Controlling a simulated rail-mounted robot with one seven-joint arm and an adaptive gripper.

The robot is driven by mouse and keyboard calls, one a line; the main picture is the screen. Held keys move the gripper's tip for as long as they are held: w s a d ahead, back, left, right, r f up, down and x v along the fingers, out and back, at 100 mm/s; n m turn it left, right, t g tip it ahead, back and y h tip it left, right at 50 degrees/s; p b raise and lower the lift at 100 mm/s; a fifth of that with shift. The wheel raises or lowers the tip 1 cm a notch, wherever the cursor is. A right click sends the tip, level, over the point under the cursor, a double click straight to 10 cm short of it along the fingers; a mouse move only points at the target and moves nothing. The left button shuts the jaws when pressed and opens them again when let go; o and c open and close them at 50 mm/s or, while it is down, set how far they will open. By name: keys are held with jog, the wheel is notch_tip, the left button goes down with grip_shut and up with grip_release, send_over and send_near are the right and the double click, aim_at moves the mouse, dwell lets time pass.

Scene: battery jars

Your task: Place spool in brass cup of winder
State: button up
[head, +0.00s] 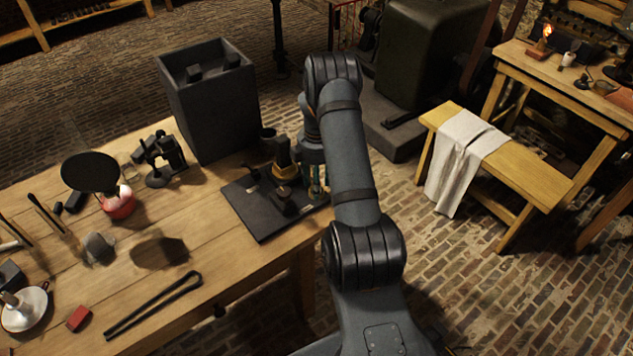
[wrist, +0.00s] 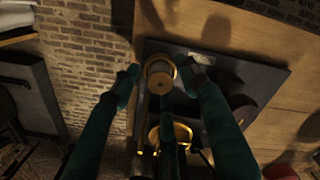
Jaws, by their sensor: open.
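In the wrist view, a round tan-topped piece, apparently the spool (wrist: 160,83), sits inside a brass ring that looks like the winder's cup (wrist: 148,69). The spool looks seated, but its depth in the cup cannot be told. My gripper (wrist: 162,80) is open, its teal fingers spread around the spool with visible gaps at left and right. The winder's dark base board (wrist: 265,75) lies beneath. In the head view, the base board (head: 262,227) is on the table and a brass-coloured part (head: 286,171) stands on it. My arm partly hides the gripper (head: 318,182).
A tall dark box (head: 210,110) stands behind the winder on the wooden table (head: 200,290). A second brass ring (wrist: 181,132) shows below the spool. A small stand (head: 163,160), a dark pan (head: 90,172) and tongs (head: 152,305) are to the left. The table's right edge is close.

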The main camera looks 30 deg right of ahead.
notch_tip(320, 180, up, 12)
jog(key=shift+r+b, duration=0.2)
jog(key=shift+b, duration=0.2)
dwell(0.4)
